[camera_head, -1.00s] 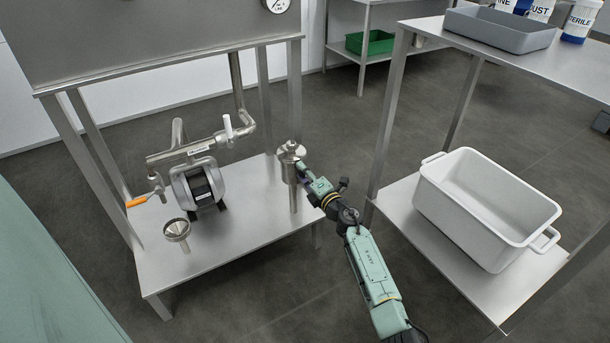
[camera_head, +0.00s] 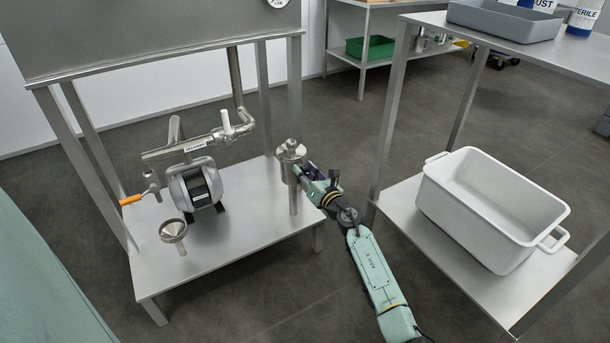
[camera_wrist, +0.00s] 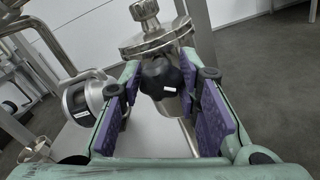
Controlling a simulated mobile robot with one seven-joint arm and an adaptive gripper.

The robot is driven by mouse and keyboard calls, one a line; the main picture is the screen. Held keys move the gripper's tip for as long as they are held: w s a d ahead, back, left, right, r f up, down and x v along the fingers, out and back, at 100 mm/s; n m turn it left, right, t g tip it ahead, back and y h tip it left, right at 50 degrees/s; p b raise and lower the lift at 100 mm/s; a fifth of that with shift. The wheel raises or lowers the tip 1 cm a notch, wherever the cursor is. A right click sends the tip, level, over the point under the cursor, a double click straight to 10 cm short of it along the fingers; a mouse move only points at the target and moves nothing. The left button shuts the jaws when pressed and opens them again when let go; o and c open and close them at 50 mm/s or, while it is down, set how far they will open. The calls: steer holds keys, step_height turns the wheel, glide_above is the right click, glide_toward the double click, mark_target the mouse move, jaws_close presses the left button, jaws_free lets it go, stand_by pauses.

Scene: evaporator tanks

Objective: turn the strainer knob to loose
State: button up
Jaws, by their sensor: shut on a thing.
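The strainer (camera_head: 291,154) is a steel cylinder with a clamped lid on a post at the right side of the low steel table. In the wrist view its steel lid and clamp ring (camera_wrist: 156,40) show at the top centre. The strainer knob (camera_wrist: 161,77) is black and lobed, on the side of the strainer below the clamp ring. My gripper (camera_wrist: 158,82) is shut on the knob, with a purple-padded finger on each side. In the head view my gripper (camera_head: 304,172) reaches the strainer from the right and hides the knob.
A pump (camera_head: 196,186) with steel pipework stands left of the strainer. A steel funnel (camera_head: 173,231) and an orange-handled valve (camera_head: 131,199) are further left. A white tub (camera_head: 460,215) sits on the right rack's lower shelf. Grey floor lies between table and rack.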

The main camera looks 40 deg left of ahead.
steer(key=shift+n+b, duration=0.35)
steer(key=shift+n, duration=0.45)
steer(key=o, duration=1.2)
steer(key=shift+w+d, duration=0.1)
steer(key=shift+w, duration=0.1)
steer(key=v, duration=1.2)
